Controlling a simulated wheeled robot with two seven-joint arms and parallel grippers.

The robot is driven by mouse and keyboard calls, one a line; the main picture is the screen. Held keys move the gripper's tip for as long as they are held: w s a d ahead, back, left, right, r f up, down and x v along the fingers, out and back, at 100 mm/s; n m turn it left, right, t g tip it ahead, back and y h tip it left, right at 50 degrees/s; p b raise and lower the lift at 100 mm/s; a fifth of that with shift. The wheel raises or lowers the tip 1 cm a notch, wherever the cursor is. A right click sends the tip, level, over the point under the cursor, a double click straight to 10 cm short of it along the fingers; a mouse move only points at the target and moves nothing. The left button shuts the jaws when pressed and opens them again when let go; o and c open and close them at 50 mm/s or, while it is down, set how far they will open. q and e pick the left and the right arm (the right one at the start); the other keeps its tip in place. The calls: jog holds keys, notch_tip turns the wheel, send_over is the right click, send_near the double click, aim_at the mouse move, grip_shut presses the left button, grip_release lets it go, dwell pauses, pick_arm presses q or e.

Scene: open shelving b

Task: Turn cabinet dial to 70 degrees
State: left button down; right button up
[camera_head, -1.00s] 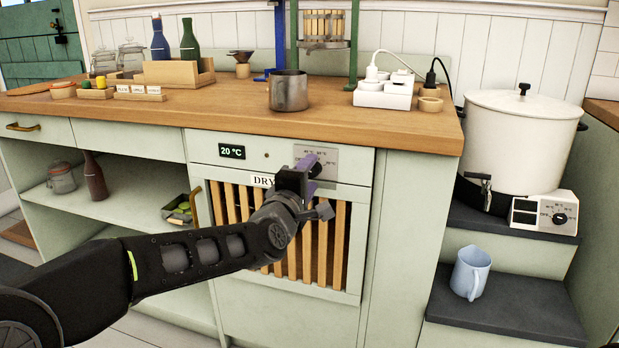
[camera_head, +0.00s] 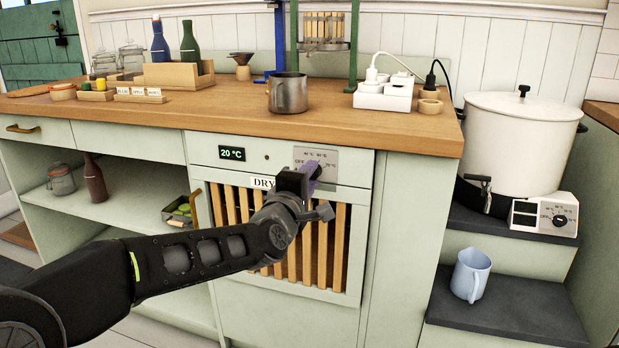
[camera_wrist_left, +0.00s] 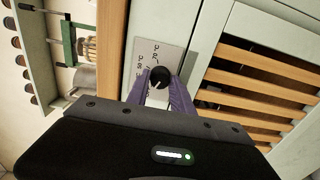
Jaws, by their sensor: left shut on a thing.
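The cabinet dial (camera_wrist_left: 159,75) is a round black knob with a white pointer mark, on a grey plate (camera_head: 328,158) with printed temperature marks. In the head view the knob is hidden behind my left gripper (camera_head: 312,172). In the left wrist view my left gripper (camera_wrist_left: 164,86) has its purple fingers on both sides of the knob and is shut on it. The pointer's exact setting cannot be read. A small black display (camera_head: 232,153) left of the plate reads 20 °C. My right gripper is not in view.
Below the dial is a slatted door (camera_head: 322,245) with a DRY label. A metal pot (camera_head: 288,93) stands on the worktop above. A white boiler (camera_head: 520,140) with its own dial and a blue jug (camera_head: 470,273) are at right.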

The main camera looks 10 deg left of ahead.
pick_arm(q)
jog(key=shift+m, duration=0.4)
jog(key=m+p, duration=0.9)
jog(key=m, duration=1.7)
jog(key=shift+f, duration=0.1)
dwell(0.4)
jog(key=c, duration=1.1)
grip_release()
